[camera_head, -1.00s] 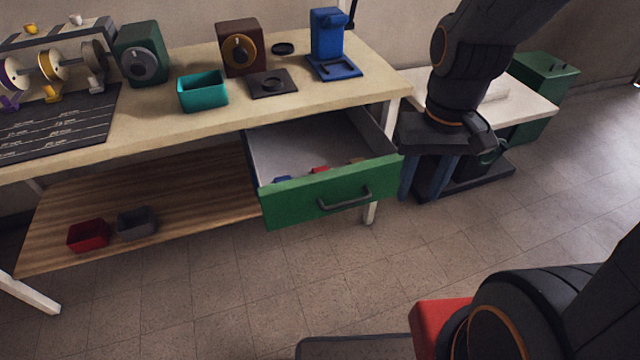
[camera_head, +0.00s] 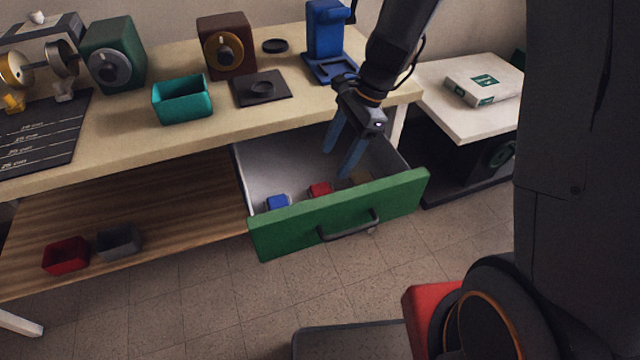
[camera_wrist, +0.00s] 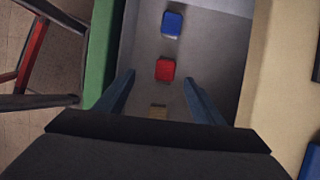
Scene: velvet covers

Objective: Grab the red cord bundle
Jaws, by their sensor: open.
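The red cord bundle (camera_head: 319,189) is a small red block-like piece lying in the open green-fronted drawer (camera_head: 340,214). In the wrist view the red bundle (camera_wrist: 165,69) lies ahead of my fingers, between a blue piece (camera_wrist: 172,24) and a tan piece (camera_wrist: 158,111). My gripper (camera_head: 341,161) is open and empty, with blue fingers pointing down into the drawer. In the head view it is above and to the right of the red bundle. In the wrist view the fingers stand apart, with the tan piece between them, partly hidden by my gripper body.
The drawer walls stand close around my fingers. The bench top (camera_head: 325,101) above holds a teal bin (camera_head: 182,103), a brown box (camera_head: 226,47) and a blue stand (camera_head: 327,42). A red bin (camera_head: 66,256) and a grey bin (camera_head: 118,242) sit on the lower shelf (camera_head: 180,211).

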